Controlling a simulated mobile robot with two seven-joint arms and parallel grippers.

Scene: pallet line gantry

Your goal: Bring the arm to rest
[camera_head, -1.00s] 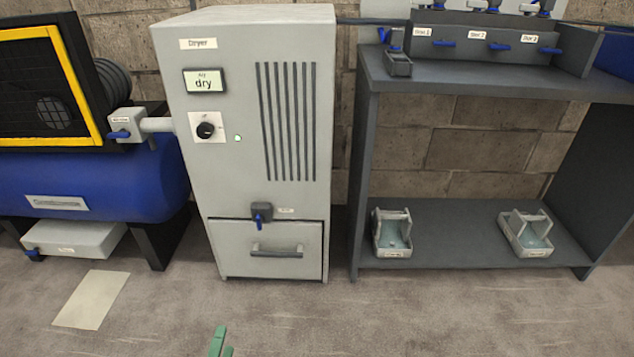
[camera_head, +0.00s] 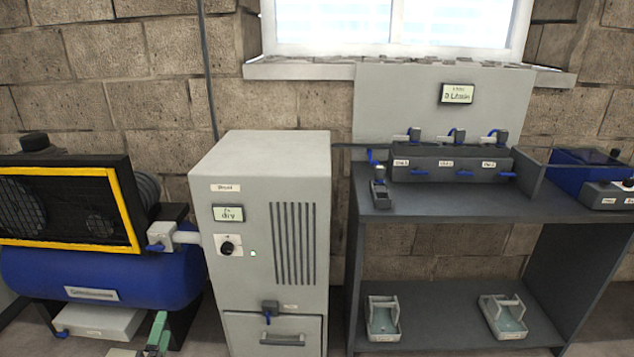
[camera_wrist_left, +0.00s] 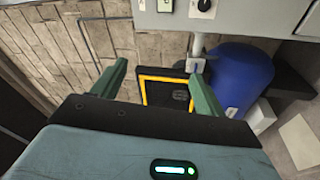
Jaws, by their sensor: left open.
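My left gripper (camera_head: 157,336) shows at the bottom edge of the head view as green fingers, in front of the blue compressor (camera_head: 120,280). In the left wrist view its two green fingers (camera_wrist_left: 157,82) stand wide apart with nothing between them, and the yellow-framed compressor grille shows beyond. The gripper is open and empty, and no contact with anything shows. Most of the left arm is out of the head view. My right gripper is in neither view.
The grey dryer cabinet (camera_head: 250,170) stands right of the compressor. A dark bench (camera_head: 460,205) further right carries a manifold (camera_head: 450,165) with blue levers. Two small trays, left (camera_head: 382,330) and right (camera_head: 510,330), sit on its lower shelf. A window (camera_head: 395,25) is above.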

